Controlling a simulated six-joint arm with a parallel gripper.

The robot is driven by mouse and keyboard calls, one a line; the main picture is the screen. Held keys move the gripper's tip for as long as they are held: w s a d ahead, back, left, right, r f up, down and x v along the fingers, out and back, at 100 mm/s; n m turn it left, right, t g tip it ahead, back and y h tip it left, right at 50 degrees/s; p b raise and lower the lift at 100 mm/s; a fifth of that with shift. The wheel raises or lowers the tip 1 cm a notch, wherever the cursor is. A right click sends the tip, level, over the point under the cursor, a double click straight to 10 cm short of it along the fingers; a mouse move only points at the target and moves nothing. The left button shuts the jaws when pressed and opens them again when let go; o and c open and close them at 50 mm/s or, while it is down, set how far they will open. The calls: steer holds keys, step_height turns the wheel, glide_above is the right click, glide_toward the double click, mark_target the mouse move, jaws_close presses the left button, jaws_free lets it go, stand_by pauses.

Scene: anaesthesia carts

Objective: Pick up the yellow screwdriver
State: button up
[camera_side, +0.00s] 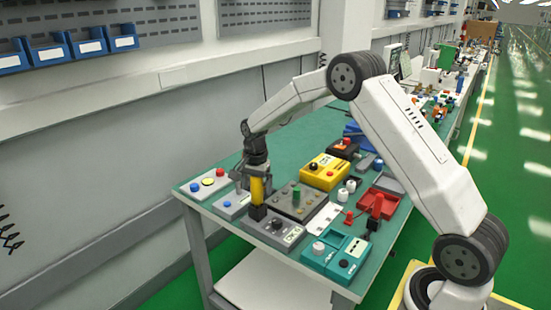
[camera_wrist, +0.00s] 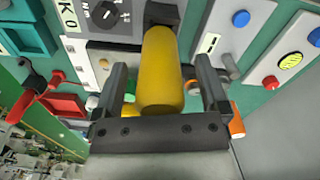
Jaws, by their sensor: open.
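The yellow screwdriver (camera_side: 257,190) stands upright at the near left end of the green bench, with a black piece at its lower end. I cannot tell whether that piece is a holder or part of the tool. In the wrist view its thick yellow handle (camera_wrist: 160,85) lies between the two dark fingers of my gripper (camera_wrist: 161,68). A gap shows on each side of the handle, so the fingers are open around it. In the side view my gripper (camera_side: 256,172) points down over the handle's top. The shaft is hidden.
Close by are a grey panel with a black knob (camera_side: 276,226), a grey panel with red and blue buttons (camera_side: 207,184) and a grey box with a green knob (camera_side: 297,197). A yellow box (camera_side: 325,171), a red tray (camera_side: 378,204) and teal boxes (camera_side: 336,250) stand to the right.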

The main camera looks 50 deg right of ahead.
steer(key=c, duration=1.3)
steer(key=shift+o, duration=0.2)
steer(key=shift+r, duration=0.2)
step_height(320, 180, up, 10)
steer(key=shift+f, duration=0.1)
steer(key=shift+w+d+f, duration=0.1)
steer(key=shift+w+d, duration=0.1)
steer(key=shift+d, duration=0.4)
steer(key=d+f, duration=0.2)
steer(key=d, duration=1.7)
steer(key=shift+f, duration=0.15)
